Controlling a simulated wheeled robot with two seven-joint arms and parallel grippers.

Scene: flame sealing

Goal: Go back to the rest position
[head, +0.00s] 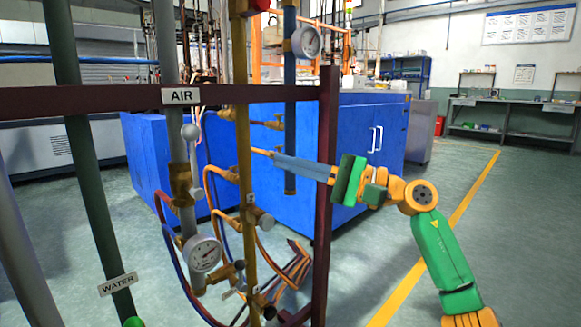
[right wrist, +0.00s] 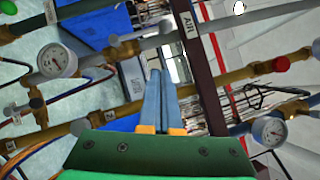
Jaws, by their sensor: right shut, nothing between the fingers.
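My right gripper (head: 280,162) is at the middle of the head view, its arm coming in from the lower right. Its grey-blue fingers point left towards the pipe rack, and they overlap the dark red upright post (head: 327,110) in the picture. In the right wrist view the fingers (right wrist: 161,78) lie together, with nothing seen between them. They point towards the pipes and the post marked AIR; I cannot tell the exact gap to these. My left gripper is not in view.
The rack has a grey AIR pipe (head: 178,150), a yellow pipe (head: 243,130), a green WATER pipe (head: 90,190), gauges (head: 202,253) and hoses. Blue cabinets (head: 365,125) stand behind. The floor at the right, by the yellow line (head: 440,240), is clear.

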